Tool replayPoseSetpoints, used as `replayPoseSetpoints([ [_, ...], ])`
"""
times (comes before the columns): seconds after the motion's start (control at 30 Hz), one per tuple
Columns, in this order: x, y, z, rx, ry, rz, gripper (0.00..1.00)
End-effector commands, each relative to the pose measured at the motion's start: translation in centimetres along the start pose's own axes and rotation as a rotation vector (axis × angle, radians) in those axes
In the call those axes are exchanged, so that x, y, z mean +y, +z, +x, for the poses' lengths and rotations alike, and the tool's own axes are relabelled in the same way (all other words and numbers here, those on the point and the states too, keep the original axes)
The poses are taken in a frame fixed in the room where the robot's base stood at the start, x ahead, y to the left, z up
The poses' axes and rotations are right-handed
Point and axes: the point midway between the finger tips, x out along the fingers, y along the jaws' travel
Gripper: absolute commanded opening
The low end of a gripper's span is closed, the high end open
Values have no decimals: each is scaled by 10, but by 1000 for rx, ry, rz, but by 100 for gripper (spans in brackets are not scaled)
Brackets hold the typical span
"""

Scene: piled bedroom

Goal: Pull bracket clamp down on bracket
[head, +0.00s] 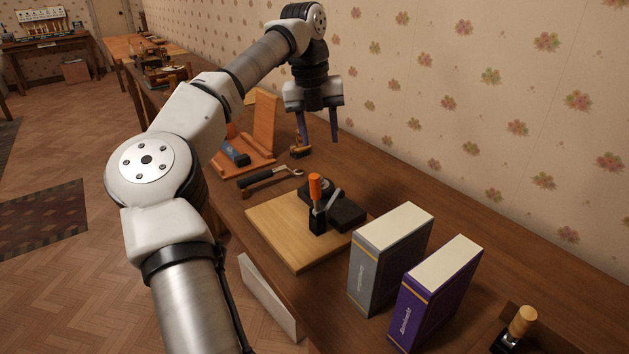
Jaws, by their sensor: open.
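The bracket clamp (315,188) has an upright orange handle and a dark metal base. It stands on a light wooden board (290,250) on the bench. A dark block (347,216), which may be the bracket, lies just right of the clamp, with a grey bar slanting between them. A round grey part shows behind the handle. My gripper (319,140) points down, open and empty, above and behind the clamp, apart from it. Whether the clamp's arm touches the block is too small to tell.
A grey book (365,275) and a purple book (415,320) stand upright right of the board. The flowered wall (480,75) borders the bench. A wooden-handled tool (521,322) is at front right.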

Motion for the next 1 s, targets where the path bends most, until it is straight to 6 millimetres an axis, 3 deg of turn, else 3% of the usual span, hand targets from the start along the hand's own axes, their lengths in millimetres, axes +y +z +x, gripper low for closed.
replayPoseSetpoints([
  [0.17, 21, 0, 0, 8, 71, -58, 44],
  [0.7, 26, -2, 102, 10, 64, -52, 44],
  [1.0, 27, -2, 130, 8, 65, -51, 44],
])
